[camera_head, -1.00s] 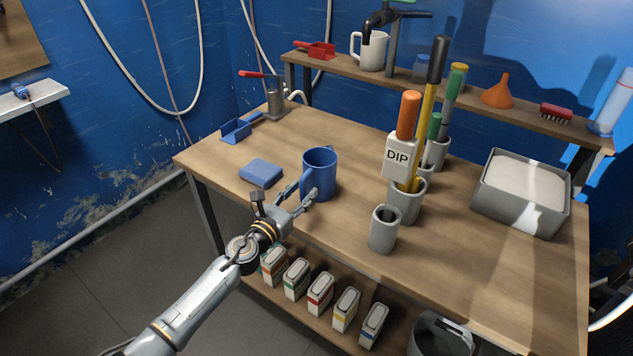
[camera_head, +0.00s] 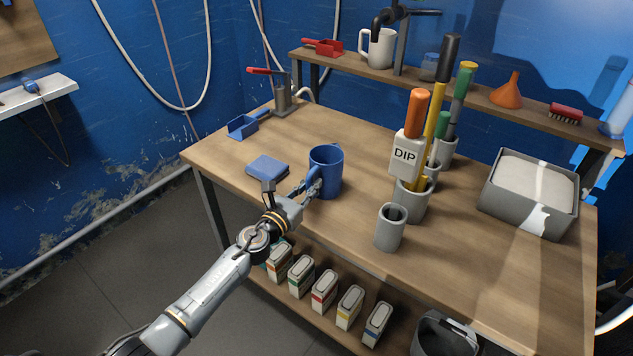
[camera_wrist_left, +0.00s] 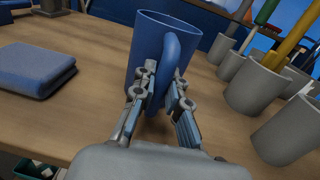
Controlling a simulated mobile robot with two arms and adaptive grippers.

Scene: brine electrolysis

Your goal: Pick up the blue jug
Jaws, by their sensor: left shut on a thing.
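The blue jug (camera_head: 328,170) stands upright on the wooden table, near its front left edge. In the left wrist view the jug (camera_wrist_left: 150,45) shows its handle (camera_wrist_left: 176,62) turned toward my wrist camera. My left gripper (camera_head: 314,187) reaches in from the left and is shut on the jug's handle. In the left wrist view the gripper's fingers (camera_wrist_left: 163,92) lie on both sides of the handle. I cannot tell whether the jug's base is clear of the table. My right gripper is not in view.
A folded blue cloth (camera_head: 267,167) lies left of the jug. A grey cup (camera_head: 390,230) and grey pots with tools, one bearing a "DIP" sign (camera_head: 404,155), stand to the right. A grey bin (camera_head: 530,205) is at far right. Small cartons (camera_head: 324,290) sit on the lower shelf.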

